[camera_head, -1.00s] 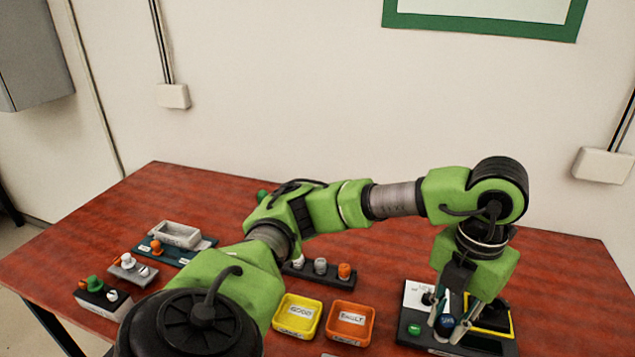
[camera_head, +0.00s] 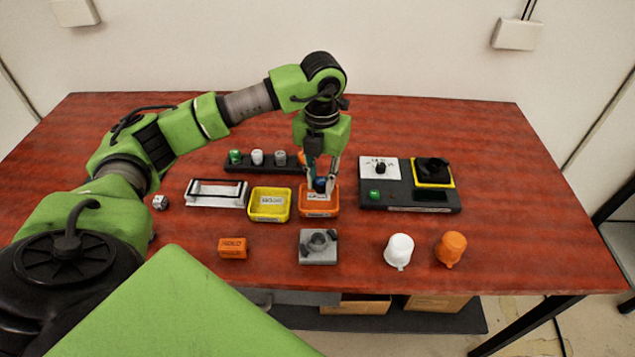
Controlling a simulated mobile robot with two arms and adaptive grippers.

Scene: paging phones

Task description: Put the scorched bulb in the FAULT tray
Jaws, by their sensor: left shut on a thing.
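My left gripper (camera_head: 321,183) points down over the orange FAULT tray (camera_head: 318,212), which stands in the middle of the table. It is shut on a small, dark blue, rounded thing, which I take to be the scorched bulb (camera_head: 319,184). The bulb is at or just above the tray's far part; I cannot tell whether it touches the tray floor. The fingers partly hide the bulb and the tray's far rim. My right gripper is not in view.
The yellow GOOD tray (camera_head: 269,217) stands just left of the FAULT tray. A dark test board (camera_head: 408,195) lies to the right, and a rack (camera_head: 255,167) with coloured caps behind. In front are an orange HOLD block (camera_head: 232,248), a grey fixture (camera_head: 318,257), and white (camera_head: 399,251) and orange (camera_head: 450,249) cups.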

